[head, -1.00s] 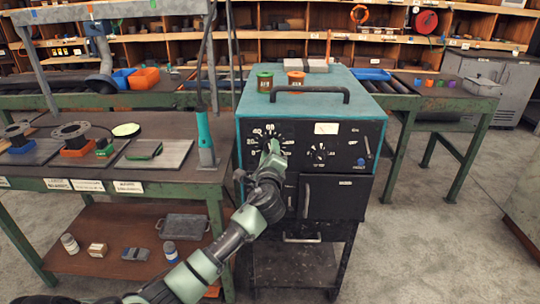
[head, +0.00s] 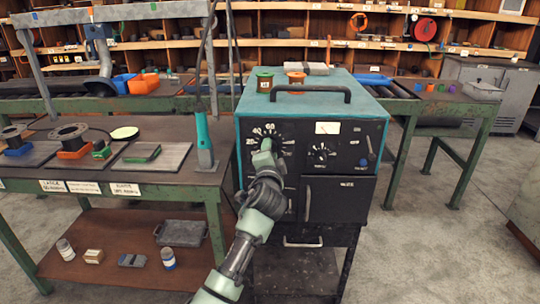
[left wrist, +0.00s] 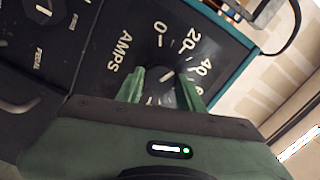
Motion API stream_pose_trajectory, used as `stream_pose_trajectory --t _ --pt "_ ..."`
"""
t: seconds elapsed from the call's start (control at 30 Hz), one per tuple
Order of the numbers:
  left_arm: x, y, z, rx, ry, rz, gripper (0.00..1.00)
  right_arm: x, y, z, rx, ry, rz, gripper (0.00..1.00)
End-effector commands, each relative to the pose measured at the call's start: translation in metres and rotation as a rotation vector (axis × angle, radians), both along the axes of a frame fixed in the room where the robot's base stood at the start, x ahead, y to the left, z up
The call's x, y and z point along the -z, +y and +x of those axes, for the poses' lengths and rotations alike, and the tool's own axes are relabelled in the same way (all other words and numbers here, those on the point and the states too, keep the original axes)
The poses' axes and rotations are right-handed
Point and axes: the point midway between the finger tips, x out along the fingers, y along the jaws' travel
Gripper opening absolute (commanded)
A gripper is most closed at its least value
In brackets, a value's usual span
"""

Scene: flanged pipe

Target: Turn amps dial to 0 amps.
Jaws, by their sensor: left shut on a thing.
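The amps dial (head: 281,140) is on the upper left of the black front panel of a teal machine (head: 318,90). My left gripper (head: 264,150) is at the dial and covers its middle and lower part. In the left wrist view, my left gripper (left wrist: 162,88) has its green fingers on both sides of the dark dial knob (left wrist: 167,76), shut on it. A short white mark shows on the knob; I cannot tell exactly which number it points at. The marks 0, 20 and 40 and the word AMPS show around it. My right gripper is not in view.
A second, smaller dial (head: 321,153) and a lever (head: 370,148) are to the right on the panel. A green-framed workbench (head: 120,180) with trays stands close on the left. A roller conveyor (head: 404,103) runs behind the machine. The floor at right is open.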

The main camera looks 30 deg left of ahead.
Motion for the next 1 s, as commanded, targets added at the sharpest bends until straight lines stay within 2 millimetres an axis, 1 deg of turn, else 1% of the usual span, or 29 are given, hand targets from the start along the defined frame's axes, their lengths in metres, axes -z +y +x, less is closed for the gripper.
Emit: stream_pose_trajectory --t 0.03,0.6,0.8,1.0 --pt "0.004 -0.001 0.0 0.0 -0.022 -0.044 0.0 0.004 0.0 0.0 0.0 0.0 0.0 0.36" --pt "0.003 -0.001 0.0 -0.001 -0.302 -0.501 0.0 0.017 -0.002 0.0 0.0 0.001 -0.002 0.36" --pt "0.004 -0.001 0.0 -0.002 -0.384 -0.639 0.0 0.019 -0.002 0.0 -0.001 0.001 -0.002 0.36" --pt "0.003 -0.001 0.0 -0.002 -0.445 -0.739 0.0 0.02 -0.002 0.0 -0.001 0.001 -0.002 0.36"
